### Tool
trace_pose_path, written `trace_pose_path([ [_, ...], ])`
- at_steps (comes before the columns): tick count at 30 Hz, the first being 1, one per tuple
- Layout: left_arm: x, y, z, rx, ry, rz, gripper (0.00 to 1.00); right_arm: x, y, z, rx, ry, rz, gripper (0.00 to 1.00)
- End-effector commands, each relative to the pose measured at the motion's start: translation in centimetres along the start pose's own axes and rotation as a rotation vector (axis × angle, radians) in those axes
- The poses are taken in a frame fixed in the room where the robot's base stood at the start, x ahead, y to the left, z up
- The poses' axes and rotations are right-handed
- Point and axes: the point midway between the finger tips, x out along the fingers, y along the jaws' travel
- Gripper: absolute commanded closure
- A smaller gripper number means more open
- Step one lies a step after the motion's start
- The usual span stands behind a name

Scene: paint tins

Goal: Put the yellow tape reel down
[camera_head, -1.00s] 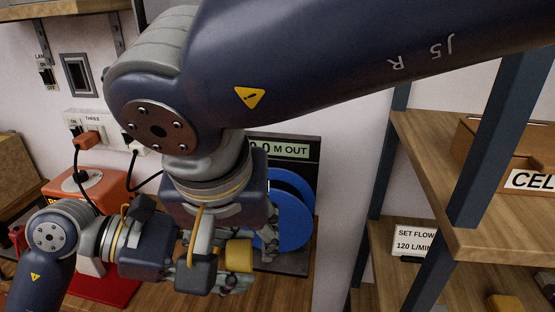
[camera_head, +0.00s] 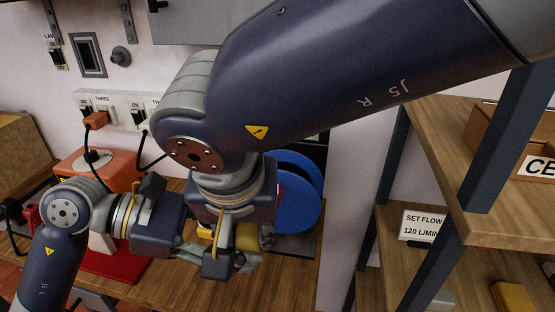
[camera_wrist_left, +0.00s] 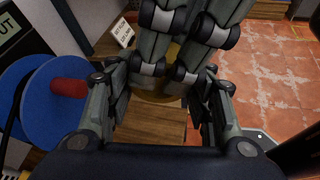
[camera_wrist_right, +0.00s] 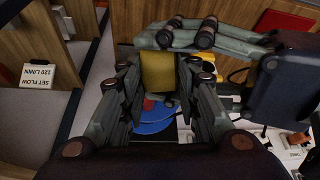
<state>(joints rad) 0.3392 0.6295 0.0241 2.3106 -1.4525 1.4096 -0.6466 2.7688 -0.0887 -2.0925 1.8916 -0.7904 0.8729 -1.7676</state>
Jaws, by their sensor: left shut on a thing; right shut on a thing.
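The yellow tape reel (camera_wrist_right: 157,71) is between the fingers of my right gripper (camera_wrist_right: 165,76) in the right wrist view. My left gripper's fingers reach it from the right there. In the left wrist view the reel (camera_wrist_left: 160,97) is mostly hidden behind right-gripper fingers, between the fingers of my left gripper (camera_wrist_left: 162,90). Both grippers are shut on the reel, above the wooden bench (camera_head: 190,293).
A blue spool (camera_head: 300,200) stands close behind the grippers, at the wall. An orange device (camera_head: 83,170) and a red plate (camera_head: 115,265) are on the bench at left. A shelf rack (camera_head: 490,190) with a SET FLOW card (camera_head: 420,226) stands at right. Bench front is clear.

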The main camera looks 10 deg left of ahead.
Motion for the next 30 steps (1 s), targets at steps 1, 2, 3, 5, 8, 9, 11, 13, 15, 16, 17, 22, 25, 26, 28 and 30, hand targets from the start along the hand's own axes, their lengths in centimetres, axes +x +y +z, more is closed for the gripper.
trace_pose_path([
  [1,-0.1,0.1,-0.1,-0.003,0.003,0.004,0.50,0.1,0.4,-0.1,0.007,-0.001,0.012,0.94],
  [2,-0.1,0.1,-0.1,-0.003,0.003,0.004,0.43,0.1,0.5,-0.1,0.007,-0.001,0.013,0.94],
  [3,-0.1,0.1,-0.1,-0.003,0.003,0.005,0.34,0.1,0.5,-0.1,0.007,-0.001,0.013,0.94],
  [5,-0.1,0.1,-0.1,-0.002,0.003,0.004,0.28,0.1,0.4,-0.1,0.007,-0.001,0.012,0.94],
  [8,-0.1,0.1,-0.1,-0.002,0.002,0.004,0.28,0.1,0.4,-0.1,0.006,-0.001,0.011,0.94],
  [9,-0.1,0.1,-0.1,-0.002,0.002,0.003,0.28,0.1,0.4,-0.1,0.006,-0.001,0.010,0.94],
  [11,-0.1,0.1,-0.1,-0.002,0.002,0.003,0.28,0.1,0.3,-0.1,0.005,-0.001,0.009,0.94],
  [13,-0.1,0.1,-0.1,-0.002,0.002,0.003,0.28,0.1,0.3,-0.1,0.005,-0.001,0.009,0.94],
  [15,-0.2,0.1,-0.1,-0.002,0.003,0.004,0.28,0.1,0.3,-0.1,0.005,-0.001,0.009,0.94],
  [16,-0.4,0.1,-0.1,-0.002,0.003,0.004,0.28,0.1,0.3,-0.1,0.005,-0.001,0.009,0.94],
  [17,-0.6,0.1,-0.1,-0.003,0.004,0.005,0.28,0.1,0.3,-0.1,0.005,-0.001,0.008,0.94],
  [22,-3.2,0.2,-0.2,-0.003,0.007,0.006,0.28,0.0,0.3,-0.1,0.005,0.000,0.008,0.94],
  [25,-5.4,0.2,-0.2,-0.004,0.007,0.007,0.28,0.0,0.3,-0.1,0.005,0.000,0.008,0.94],
  [26,-6.0,0.2,-0.2,-0.004,0.006,0.006,0.28,0.1,0.3,-0.1,0.005,0.000,0.008,0.94],
  [28,-7.5,0.2,-0.2,-0.005,0.006,0.006,0.28,0.1,0.3,-0.1,0.005,0.000,0.008,0.94],
  [30,-8.9,0.2,-0.2,-0.005,0.006,0.006,0.28,0.1,0.3,-0.1,0.005,0.000,0.008,0.94],
])
